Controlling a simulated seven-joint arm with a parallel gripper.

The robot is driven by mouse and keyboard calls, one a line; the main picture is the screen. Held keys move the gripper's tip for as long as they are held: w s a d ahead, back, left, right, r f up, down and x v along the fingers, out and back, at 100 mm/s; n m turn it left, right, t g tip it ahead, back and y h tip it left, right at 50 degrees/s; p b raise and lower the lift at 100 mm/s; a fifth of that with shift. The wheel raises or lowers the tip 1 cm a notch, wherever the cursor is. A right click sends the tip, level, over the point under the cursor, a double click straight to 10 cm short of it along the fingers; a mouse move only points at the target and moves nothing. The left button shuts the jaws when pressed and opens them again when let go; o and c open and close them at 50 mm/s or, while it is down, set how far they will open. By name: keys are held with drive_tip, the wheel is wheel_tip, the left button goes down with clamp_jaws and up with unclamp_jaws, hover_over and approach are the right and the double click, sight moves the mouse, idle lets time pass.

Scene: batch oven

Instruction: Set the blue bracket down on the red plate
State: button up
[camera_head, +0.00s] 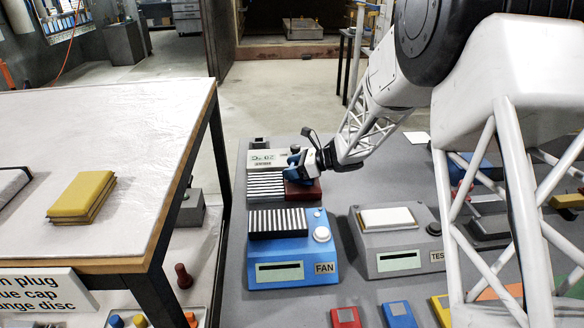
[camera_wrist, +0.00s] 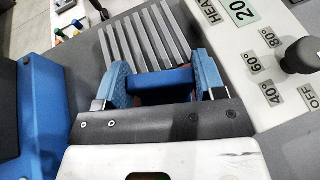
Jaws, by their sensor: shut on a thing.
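The blue bracket (camera_wrist: 160,77) is between the two blue finger pads of my gripper (camera_wrist: 163,78) in the wrist view, and the gripper is shut on it. In the head view my gripper (camera_head: 298,160) is low over the dark red plate (camera_head: 304,191), at the right of a striped grille. The fingers and wrist hide most of the bracket there. A small strip of red shows under the bracket in the wrist view. I cannot tell whether the bracket touches the plate.
A grey heater unit with a ribbed grille (camera_head: 264,184) and a dark knob stands beside the plate. The blue FAN unit (camera_head: 290,272) is in front, the grey TEST unit (camera_head: 398,262) to its right. A white table (camera_head: 120,130) with yellow pads (camera_head: 82,195) is at left.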

drive_tip(key=shift+f, duration=0.5)
idle(0.4)
drive_tip(key=o, duration=1.1)
drive_tip(key=shift+d, duration=0.1)
drive_tip(key=shift+v, duration=3.8)
